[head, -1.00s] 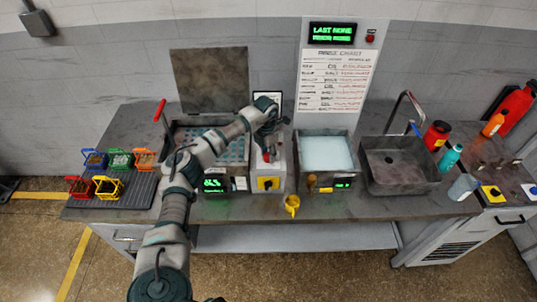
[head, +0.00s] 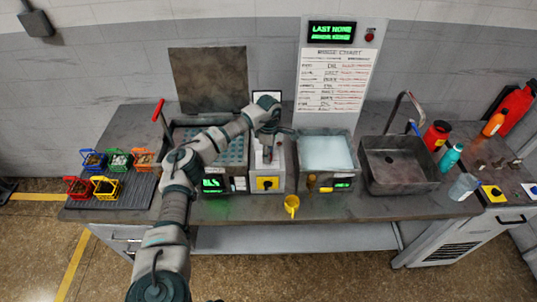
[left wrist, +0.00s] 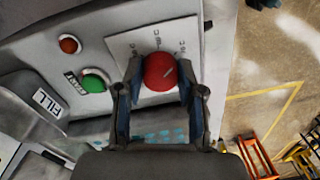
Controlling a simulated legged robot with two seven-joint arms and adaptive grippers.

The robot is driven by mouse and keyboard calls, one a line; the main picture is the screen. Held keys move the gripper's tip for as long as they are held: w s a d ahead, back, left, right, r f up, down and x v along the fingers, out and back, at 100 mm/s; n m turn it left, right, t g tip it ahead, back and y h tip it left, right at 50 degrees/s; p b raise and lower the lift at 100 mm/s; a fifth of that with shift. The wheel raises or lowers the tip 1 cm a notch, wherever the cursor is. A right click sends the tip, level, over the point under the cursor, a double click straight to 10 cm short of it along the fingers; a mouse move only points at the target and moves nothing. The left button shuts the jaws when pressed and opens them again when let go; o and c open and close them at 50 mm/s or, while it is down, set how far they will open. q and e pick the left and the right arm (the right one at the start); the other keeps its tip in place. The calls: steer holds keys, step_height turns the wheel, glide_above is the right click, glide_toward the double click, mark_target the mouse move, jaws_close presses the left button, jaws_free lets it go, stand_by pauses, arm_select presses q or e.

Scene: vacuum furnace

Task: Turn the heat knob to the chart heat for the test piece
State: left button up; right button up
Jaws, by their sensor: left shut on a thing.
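The red heat knob (left wrist: 160,71) shows in the left wrist view on a pale plate with marks around it. In the head view my left gripper (head: 268,152) is at the narrow white unit (head: 277,180) in the middle of the bench, and hides the knob. The chart (head: 335,80) stands on the back panel, its lines blurred. My right gripper is out of view.
A green button (left wrist: 95,80) and an orange-red button (left wrist: 69,45) sit left of the knob. Several coloured baskets (head: 118,160) stand at the left on the bench.

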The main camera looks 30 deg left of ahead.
arm_select(q)
steer(key=shift+w+a+r+m, duration=0.1)
steer(key=shift+r+m, duration=0.1)
steer(key=shift+m, duration=0.9)
steer(key=o, duration=1.1)
steer(key=shift+o, duration=0.2)
steer(key=shift+a+f, duration=0.1)
steer(key=shift+f, duration=0.05)
step_height(320, 180, up, 12)
steer(key=shift+w+a, duration=0.15)
steer(key=shift+w, duration=0.25)
steer(key=shift+f, duration=0.1)
